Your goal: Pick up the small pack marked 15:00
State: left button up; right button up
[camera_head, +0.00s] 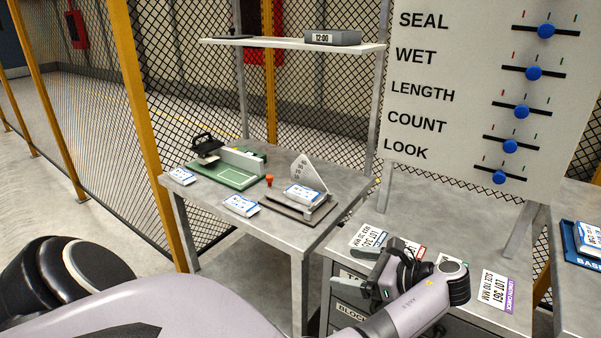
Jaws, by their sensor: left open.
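Small white packs with blue print lie on the left table: one at the left corner (181,177), one near the front edge (241,205), and one on a grey stand (301,194). Their printed times are too small to read, so I cannot tell which is marked 15:00. Another white and blue pack (588,238) lies in a blue tray at the right edge. My left gripper (361,270) is open and empty, over the left end of the middle table, to the right of the packs and apart from them. My right gripper is out of view.
A green-based press (232,172) and a red stamp (269,180) stand on the left table (300,235). A shelf (290,44) above carries a 12:00 display (332,37). A slider board (480,90) rises behind the middle table, where LOT cards (495,289) lie.

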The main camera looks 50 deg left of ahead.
aim_at(302, 194)
jog(key=i+j, duration=0.15)
jog(key=j, duration=0.25)
jog(key=i+j, duration=0.1)
jog(key=j, duration=0.3)
jog(key=i+j, duration=0.15)
jog(key=j, duration=0.2)
jog(key=i+j, duration=0.1)
jog(key=j, duration=0.3)
